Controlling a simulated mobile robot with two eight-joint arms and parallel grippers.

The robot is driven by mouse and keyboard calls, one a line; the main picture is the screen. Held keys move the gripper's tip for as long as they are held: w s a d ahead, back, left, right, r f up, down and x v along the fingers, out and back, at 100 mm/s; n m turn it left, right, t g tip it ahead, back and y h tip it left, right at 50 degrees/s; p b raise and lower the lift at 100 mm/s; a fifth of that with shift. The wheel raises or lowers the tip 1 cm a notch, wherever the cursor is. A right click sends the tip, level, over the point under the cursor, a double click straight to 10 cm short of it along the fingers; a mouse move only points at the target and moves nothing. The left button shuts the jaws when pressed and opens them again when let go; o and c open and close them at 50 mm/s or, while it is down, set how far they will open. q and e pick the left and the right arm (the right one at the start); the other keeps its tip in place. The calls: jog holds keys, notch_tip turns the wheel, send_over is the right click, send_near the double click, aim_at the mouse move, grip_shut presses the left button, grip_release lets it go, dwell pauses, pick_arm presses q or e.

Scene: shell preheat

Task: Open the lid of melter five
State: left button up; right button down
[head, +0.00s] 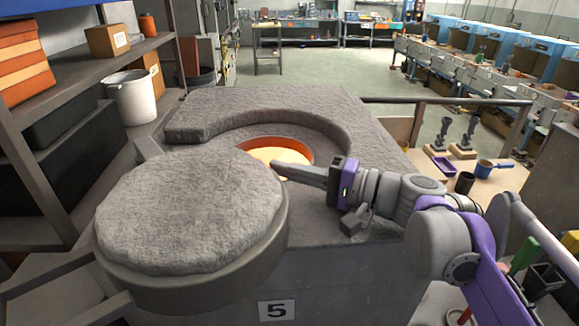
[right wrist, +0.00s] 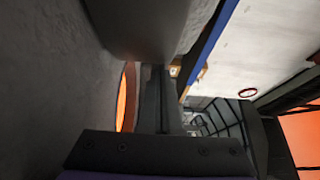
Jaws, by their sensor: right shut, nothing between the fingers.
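Melter five is a grey, rough-topped block (head: 385,160) with a "5" plate (head: 276,309) on its front. Its thick round lid (head: 185,215) is swung aside to the front left and lies flat. The glowing orange opening (head: 262,153) shows partly behind the lid; its near part is hidden. My right gripper (head: 276,168) reaches in from the right, its shut, empty fingers at the lid's back right edge, over the opening. I cannot tell whether they touch the lid. In the right wrist view the shut fingers (right wrist: 154,95) show beside the orange glow (right wrist: 126,97). My left gripper is not in view.
A shelf with boxes (head: 108,41) and a white bucket (head: 132,97) stands close on the left. A wooden table (head: 495,187) at the right holds a dark cup (head: 464,182) and a blue-handled pot (head: 485,168). Open floor (head: 310,65) lies behind the melter.

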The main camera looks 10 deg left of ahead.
aim_at(259, 199)
jog(key=shift+s, duration=0.15)
jog(key=shift+s+a+r, duration=0.1)
jog(key=shift+s+a, duration=0.05)
jog(key=shift+s, duration=0.15)
jog(key=s, duration=0.2)
jog(key=s+a+m+t+p, duration=0.1)
jog(key=s, duration=0.2)
jog(key=s+a+t+p, duration=0.1)
jog(key=s, duration=0.1)
jog(key=shift+s+a+h, duration=0.1)
jog(key=shift+s+h, duration=0.2)
jog(key=shift+s, duration=0.1)
jog(key=shift+w, duration=0.1)
